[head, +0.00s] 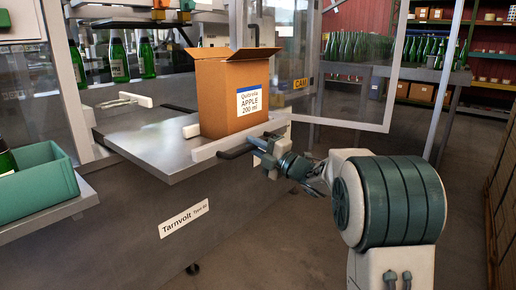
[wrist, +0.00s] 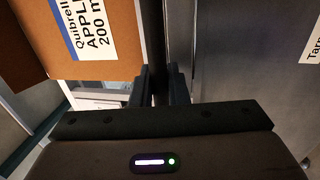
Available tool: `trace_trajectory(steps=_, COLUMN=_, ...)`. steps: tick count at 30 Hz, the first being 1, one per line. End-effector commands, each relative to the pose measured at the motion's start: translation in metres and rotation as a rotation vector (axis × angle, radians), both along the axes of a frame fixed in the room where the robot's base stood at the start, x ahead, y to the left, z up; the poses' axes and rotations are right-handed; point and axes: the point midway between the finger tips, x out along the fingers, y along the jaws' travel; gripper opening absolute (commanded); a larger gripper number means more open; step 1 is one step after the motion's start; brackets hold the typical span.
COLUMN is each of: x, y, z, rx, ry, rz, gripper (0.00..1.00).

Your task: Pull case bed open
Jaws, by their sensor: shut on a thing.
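A dark bar handle (head: 236,152) runs along the bed's front. In the wrist view the handle (wrist: 152,30) passes between the two dark fingers. My gripper (head: 260,146) is shut on the handle, reaching in from the right; the handle's held stretch is partly hidden by the fingers.
A teal crate (head: 38,192) sits on a side shelf at the left. A clear guard door (head: 335,85) stands open behind the case. Bottles stand on a table (head: 395,70) at the back. Floor (head: 300,250) in front of the machine is clear.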

Motion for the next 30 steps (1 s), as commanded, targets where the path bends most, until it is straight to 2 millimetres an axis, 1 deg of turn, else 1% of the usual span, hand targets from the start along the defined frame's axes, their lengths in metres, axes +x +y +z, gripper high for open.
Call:
trace_trajectory(steps=1, x=-0.0004, y=0.0035, z=-0.0010, rx=-0.001, ry=0.000, rz=0.012, gripper=0.00)
trace_trajectory(steps=16, x=0.0016, y=-0.0007, z=-0.0005, rx=-0.001, ry=-0.001, rz=0.013, gripper=0.00)
trace_trajectory(steps=17, x=0.0016, y=-0.0008, z=-0.0005, rx=-0.001, ry=-0.001, rz=0.013, gripper=0.20)
trace_trajectory(steps=18, x=0.0017, y=-0.0010, z=-0.0005, rx=-0.001, ry=-0.001, rz=0.013, gripper=0.22)
trace_trajectory(steps=30, x=0.0021, y=-0.0052, z=-0.0001, rx=-0.001, ry=-0.001, rz=0.005, gripper=0.22)
